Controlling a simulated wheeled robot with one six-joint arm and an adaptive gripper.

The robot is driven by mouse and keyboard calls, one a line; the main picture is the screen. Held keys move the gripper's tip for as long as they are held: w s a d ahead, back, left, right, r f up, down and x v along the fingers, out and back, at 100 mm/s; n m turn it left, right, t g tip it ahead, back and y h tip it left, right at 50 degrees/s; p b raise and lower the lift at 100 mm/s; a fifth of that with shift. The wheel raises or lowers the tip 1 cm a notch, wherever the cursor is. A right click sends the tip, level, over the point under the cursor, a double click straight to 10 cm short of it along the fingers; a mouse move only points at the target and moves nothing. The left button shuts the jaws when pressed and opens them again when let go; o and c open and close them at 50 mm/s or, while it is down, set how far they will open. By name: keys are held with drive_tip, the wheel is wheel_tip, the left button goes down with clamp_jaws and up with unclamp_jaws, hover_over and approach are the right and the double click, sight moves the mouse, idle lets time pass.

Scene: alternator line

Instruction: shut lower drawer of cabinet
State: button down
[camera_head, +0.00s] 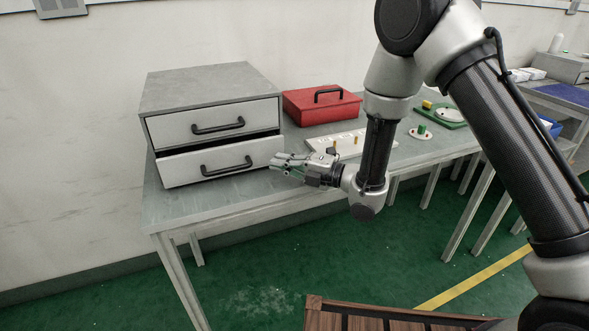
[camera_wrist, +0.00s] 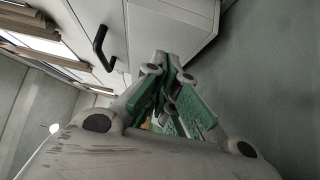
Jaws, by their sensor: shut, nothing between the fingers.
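The grey cabinet (camera_head: 210,92) stands on the left end of the bench. Its lower drawer (camera_head: 190,168) is partly pulled out, with a dark gap above its white front. The black lower handle (camera_head: 227,166) is on that front. The upper drawer (camera_head: 180,126) looks shut. My gripper (camera_head: 275,163) is at the right end of the lower drawer front, fingers pointing left toward it. In the wrist view, the closed, empty fingers (camera_wrist: 168,65) reach close to a pale drawer front (camera_wrist: 165,28). I cannot tell whether they touch it.
A red case (camera_head: 318,107) stands right of the cabinet. A white tray (camera_head: 345,140) with small pegs lies behind my gripper. A green fixture (camera_head: 448,115) and a round part (camera_head: 421,133) are farther right. The bench's front left corner is clear.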

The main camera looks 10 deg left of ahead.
sight(275, 153)
drive_tip(key=shift+w+a, duration=0.5)
drive_tip(key=shift+w, duration=0.1)
drive_tip(key=w+a, duration=0.1)
drive_tip(key=w, duration=0.1)
drive_tip(key=w+a, duration=0.1)
drive_tip(key=shift+w+a, duration=0.15)
drive_tip(key=shift+w, duration=0.2)
drive_tip(key=shift+s, duration=0.1)
